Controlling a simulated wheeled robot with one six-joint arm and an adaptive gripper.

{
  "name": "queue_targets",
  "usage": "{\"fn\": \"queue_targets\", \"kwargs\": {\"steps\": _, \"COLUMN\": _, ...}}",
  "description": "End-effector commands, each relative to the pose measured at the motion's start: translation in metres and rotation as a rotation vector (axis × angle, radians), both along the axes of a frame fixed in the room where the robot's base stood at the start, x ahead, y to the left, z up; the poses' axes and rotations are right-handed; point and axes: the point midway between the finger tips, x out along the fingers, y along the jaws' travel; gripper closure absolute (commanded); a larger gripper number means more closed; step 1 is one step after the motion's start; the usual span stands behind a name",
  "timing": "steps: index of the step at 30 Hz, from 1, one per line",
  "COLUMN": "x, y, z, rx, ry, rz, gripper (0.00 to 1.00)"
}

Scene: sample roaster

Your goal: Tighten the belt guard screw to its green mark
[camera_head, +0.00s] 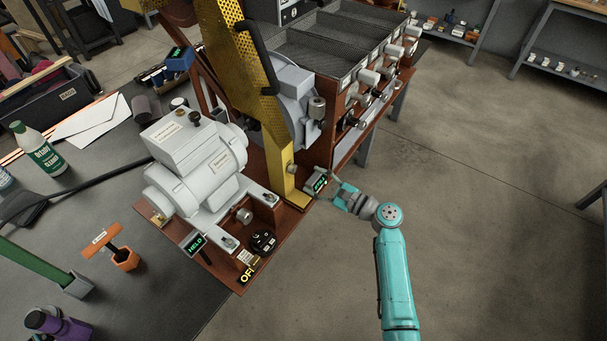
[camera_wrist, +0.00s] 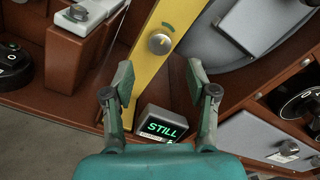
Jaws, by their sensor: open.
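The belt guard (camera_head: 279,140) is a tall yellow plate, perforated higher up, and its lower strip also shows in the wrist view (camera_wrist: 150,78). The belt guard screw (camera_wrist: 160,43) is a round grey knob-like head on that strip; it looks small in the head view (camera_head: 292,169). A short green mark (camera_wrist: 168,27) sits on the yellow just above and right of the screw. My gripper (camera_wrist: 160,82) is open and empty. Its fingers point toward the strip, with the screw beyond the tips, roughly centred between them and apart from both. In the head view my gripper (camera_head: 338,190) is right of the strip.
A small display reading STILL (camera_wrist: 163,126) stands just below the strip, between my fingers in the wrist view. The grey motor (camera_head: 200,165) is left of the guard. A HELD display (camera_head: 194,242) and a black dial (camera_head: 263,241) are at the front. Floor at right is clear.

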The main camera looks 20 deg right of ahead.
Motion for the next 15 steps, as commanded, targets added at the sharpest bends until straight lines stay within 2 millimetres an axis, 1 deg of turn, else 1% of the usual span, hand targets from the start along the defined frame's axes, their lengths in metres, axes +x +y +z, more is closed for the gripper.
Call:
{"fn": "queue_targets", "kwargs": {"steps": 1, "x": -0.009, "y": -0.007, "z": -0.001, "rx": 0.000, "ry": 0.001, "rz": -0.004, "gripper": 0.42}}
{"fn": "queue_targets", "kwargs": {"steps": 6, "x": -0.031, "y": -0.023, "z": 0.000, "rx": 0.001, "ry": 0.001, "rz": -0.004, "gripper": 0.42}}
{"fn": "queue_targets", "kwargs": {"steps": 10, "x": -0.041, "y": -0.031, "z": 0.000, "rx": 0.001, "ry": 0.000, "rz": -0.002, "gripper": 0.42}}
{"fn": "queue_targets", "kwargs": {"steps": 15, "x": -0.046, "y": -0.033, "z": 0.000, "rx": 0.001, "ry": 0.001, "rz": -0.001, "gripper": 0.42}}
